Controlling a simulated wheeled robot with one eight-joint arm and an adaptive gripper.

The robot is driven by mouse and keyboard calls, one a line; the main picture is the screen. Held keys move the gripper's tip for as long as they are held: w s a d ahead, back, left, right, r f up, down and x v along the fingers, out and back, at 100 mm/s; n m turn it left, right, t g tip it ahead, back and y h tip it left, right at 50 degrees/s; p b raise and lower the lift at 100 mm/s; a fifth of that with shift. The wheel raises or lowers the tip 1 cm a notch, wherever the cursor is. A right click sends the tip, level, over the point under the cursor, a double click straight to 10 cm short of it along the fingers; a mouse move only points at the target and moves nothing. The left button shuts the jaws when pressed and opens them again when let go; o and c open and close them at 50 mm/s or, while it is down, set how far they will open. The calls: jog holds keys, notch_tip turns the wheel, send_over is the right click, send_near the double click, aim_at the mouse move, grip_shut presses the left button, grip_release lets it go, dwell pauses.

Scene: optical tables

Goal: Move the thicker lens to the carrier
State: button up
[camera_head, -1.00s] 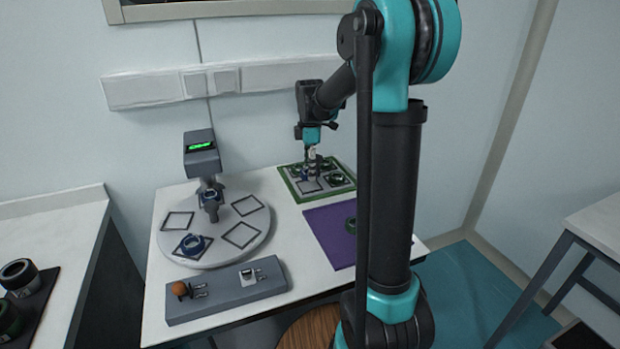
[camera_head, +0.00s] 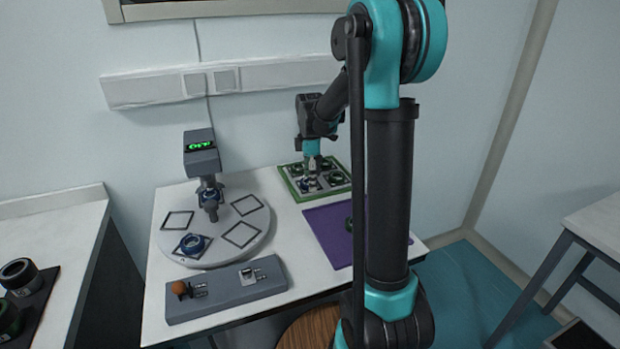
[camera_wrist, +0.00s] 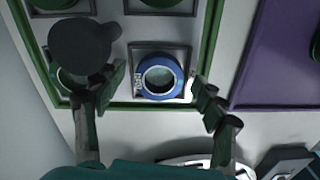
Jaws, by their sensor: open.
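A blue-ringed lens (camera_wrist: 160,76) sits in a square nest of the green-rimmed tray (camera_head: 284,180), near its front edge; it also shows small in the head view (camera_head: 311,184). My gripper (camera_head: 312,172) is over this nest. In the wrist view my gripper (camera_wrist: 158,88) is open, with one finger on each side of the lens and visible gaps. Other nests hold dark green-ringed lenses. A second blue-ringed lens (camera_head: 193,243) lies in a front square of the round grey plate (camera_head: 215,228). I cannot tell which lens is thicker.
A grey device with a green display (camera_head: 201,146) stands over the round plate. A grey block with switches (camera_head: 228,289) lies at the table's front. A purple mat (camera_head: 325,225) bearing a green ring lies right of the tray. My arm hides the table's right part.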

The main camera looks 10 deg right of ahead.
notch_tip(320, 180, up, 12)
jog(key=shift+r, duration=0.15)
dwell(0.5)
